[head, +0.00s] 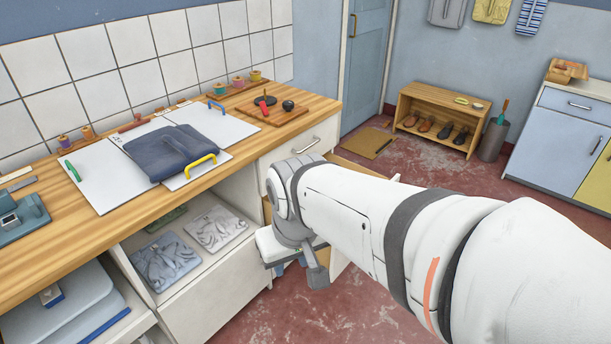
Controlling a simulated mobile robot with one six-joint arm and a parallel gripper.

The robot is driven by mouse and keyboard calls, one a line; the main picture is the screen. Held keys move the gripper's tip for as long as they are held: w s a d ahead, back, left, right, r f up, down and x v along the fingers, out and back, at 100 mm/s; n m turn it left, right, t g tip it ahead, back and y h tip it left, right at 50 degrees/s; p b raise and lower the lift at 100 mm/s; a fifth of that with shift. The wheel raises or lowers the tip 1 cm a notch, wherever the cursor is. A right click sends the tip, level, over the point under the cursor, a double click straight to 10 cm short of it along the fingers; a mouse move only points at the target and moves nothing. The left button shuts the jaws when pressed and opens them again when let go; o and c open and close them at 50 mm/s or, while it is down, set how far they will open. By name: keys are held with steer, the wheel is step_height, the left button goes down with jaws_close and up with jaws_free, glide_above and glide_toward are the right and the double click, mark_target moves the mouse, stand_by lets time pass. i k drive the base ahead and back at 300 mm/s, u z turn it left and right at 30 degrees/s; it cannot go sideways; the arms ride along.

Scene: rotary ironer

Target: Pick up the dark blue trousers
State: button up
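The dark blue trousers (165,152) lie folded flat on white boards on the wooden counter, in the left part of the head view. A yellow handle (201,167) shows at their right front edge; I cannot tell whether it touches them. My arm reaches in from the right, and its wrist end is in front of the counter, below and to the right of the trousers, clear of them. My gripper (284,268) is partly hidden around the wrist, and its fingers cannot be made out clearly.
White boards (97,182) lie under and around the trousers, with a green handle at left. A red-brown board (272,115) with small tools is to the right. Folded light cloths (214,228) sit on the shelf below. A shoe rack (439,118) stands at the back.

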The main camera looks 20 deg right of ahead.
mark_target(162, 154)
steer(key=z, duration=1.15)
steer(key=i, duration=1)
steer(key=k, duration=0.4)
steer(key=u, duration=2.25)
steer(key=i, duration=0.15)
steer(key=z, duration=0.45)
